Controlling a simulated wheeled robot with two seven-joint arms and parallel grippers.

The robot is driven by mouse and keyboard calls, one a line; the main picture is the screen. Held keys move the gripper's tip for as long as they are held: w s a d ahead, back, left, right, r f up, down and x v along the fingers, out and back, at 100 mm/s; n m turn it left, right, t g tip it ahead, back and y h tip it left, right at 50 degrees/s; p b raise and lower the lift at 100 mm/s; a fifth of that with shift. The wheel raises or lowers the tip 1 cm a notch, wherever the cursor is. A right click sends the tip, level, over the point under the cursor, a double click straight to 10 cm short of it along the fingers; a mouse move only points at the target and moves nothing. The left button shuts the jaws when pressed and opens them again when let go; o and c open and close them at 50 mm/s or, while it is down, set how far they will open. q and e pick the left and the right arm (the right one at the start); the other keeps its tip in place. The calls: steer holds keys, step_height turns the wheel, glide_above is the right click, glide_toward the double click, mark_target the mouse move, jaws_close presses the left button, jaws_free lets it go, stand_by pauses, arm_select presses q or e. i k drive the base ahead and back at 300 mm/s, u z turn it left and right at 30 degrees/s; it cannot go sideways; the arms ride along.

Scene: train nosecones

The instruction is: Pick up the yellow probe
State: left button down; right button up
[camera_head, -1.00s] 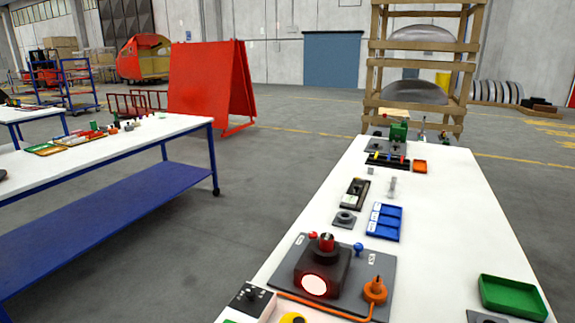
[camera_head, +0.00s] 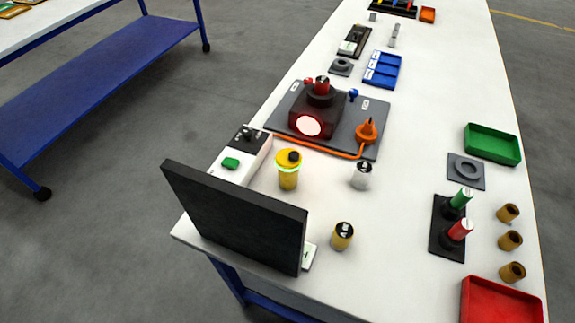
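Two yellow things stand upright near the front of the white table; I cannot tell for sure which is the yellow probe. One is a larger yellow cylinder (camera_head: 288,178) with a black knob on top and a bright green ring around it. The other is a short yellow cylinder (camera_head: 343,236) with a dark labelled top, standing nearer and to the right. Neither of my grippers shows in the head view.
A dark upright panel (camera_head: 235,222) stands at the near left corner, beside both yellow things. A grey cylinder (camera_head: 361,176) stands behind the short one. To the right are a black holder (camera_head: 440,241) with green and red pieces, several brown cups, and a red tray (camera_head: 498,304).

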mark_target(289, 171)
steer(key=u, duration=0.5)
steer(key=k, duration=1.2)
steer(key=u, duration=0.4)
